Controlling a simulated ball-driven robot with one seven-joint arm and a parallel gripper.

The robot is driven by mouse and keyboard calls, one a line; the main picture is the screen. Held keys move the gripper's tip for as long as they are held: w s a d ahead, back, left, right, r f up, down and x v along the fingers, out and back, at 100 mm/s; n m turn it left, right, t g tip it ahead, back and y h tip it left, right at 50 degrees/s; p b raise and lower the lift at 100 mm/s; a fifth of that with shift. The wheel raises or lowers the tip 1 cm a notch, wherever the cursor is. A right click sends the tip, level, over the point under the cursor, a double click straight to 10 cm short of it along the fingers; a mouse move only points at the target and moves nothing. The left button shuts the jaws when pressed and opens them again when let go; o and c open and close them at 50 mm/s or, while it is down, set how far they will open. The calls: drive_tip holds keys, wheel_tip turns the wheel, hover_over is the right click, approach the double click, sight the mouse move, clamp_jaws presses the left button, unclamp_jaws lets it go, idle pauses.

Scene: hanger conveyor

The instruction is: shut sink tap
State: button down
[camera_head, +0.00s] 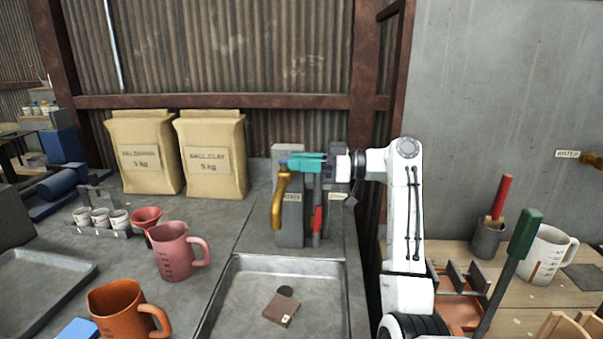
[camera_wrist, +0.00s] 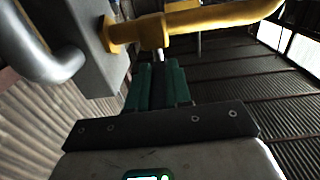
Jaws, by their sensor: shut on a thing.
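A yellow, curved tap handle (camera_head: 279,203) hangs on the front of a grey upright block (camera_head: 290,232) behind the sink. In the wrist view, the yellow handle (camera_wrist: 205,20) joins the block (camera_wrist: 82,65) at a collar and runs off to the right. My gripper (camera_head: 291,162), with teal fingers, reaches in from the right to its upper end. The fingers (camera_wrist: 158,80) are close together and meet the yellow part, shut on it; the exact contact is hard to see. A red lever (camera_head: 317,226) hangs just right of it, below my fingers.
The metal sink (camera_head: 245,275) holds a brown block (camera_head: 281,309) and a dark round piece. Left stand a pink jug (camera_head: 176,252), an orange jug (camera_head: 124,310) and two paper sacks (camera_head: 145,160). A bench with a white jug (camera_head: 546,257) is at right.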

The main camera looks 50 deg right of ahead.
drive_tip(key=shift+w+n+g+y, duration=0.1)
drive_tip(key=shift+n+g+y, duration=0.2)
drive_tip(key=shift+y, duration=0.1)
drive_tip(key=c, duration=1)
unclamp_jaws()
drive_tip(key=shift+c, duration=0.2)
drive_tip(key=shift+d, duration=0.15)
drive_tip(key=b+v, duration=0.1)
drive_tip(key=v, duration=0.9)
drive_tip(key=shift+s+d+b, duration=0.2)
drive_tip(key=shift+s+b, duration=0.1)
drive_tip(key=shift+b, duration=0.05)
drive_tip(key=shift+r, duration=0.1)
